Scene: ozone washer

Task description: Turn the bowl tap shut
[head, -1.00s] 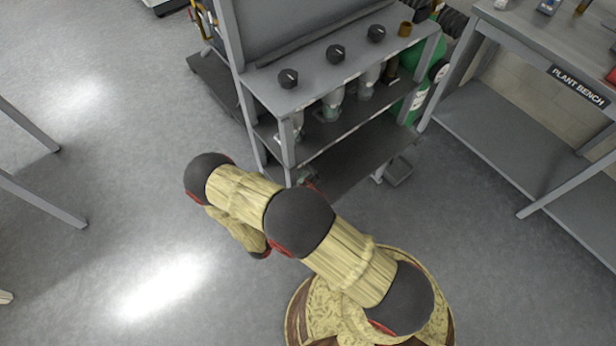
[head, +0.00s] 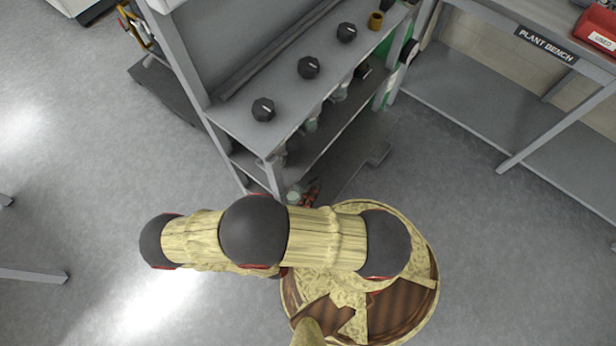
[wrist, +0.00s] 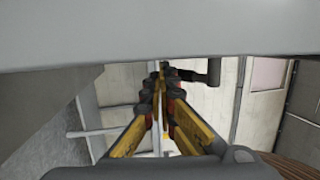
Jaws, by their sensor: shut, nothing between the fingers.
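Three black knobs with white pointer marks stand on the rack's grey top: a near one (head: 263,109), a middle one (head: 308,67) and a far one (head: 346,32). I cannot tell which, if any, is the bowl tap. Clear glass vessels (head: 311,121) show beneath the top, partly hidden by it. In the wrist view my gripper (wrist: 159,76) has its yellow fingers close together at the tips, with nothing held. A dark, pipe-like part (wrist: 207,76) shows just right of the fingertips; I cannot tell whether they touch. In the head view my arm hides most of the gripper.
The grey rack (head: 233,112) has lower shelves and legs near my arm. A brass cup-like piece (head: 376,20) stands beyond the knobs. The plant bench (head: 480,110) is at the right, with a red bin (head: 596,30). Open floor lies at the left. A grey surface spans the wrist view's top.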

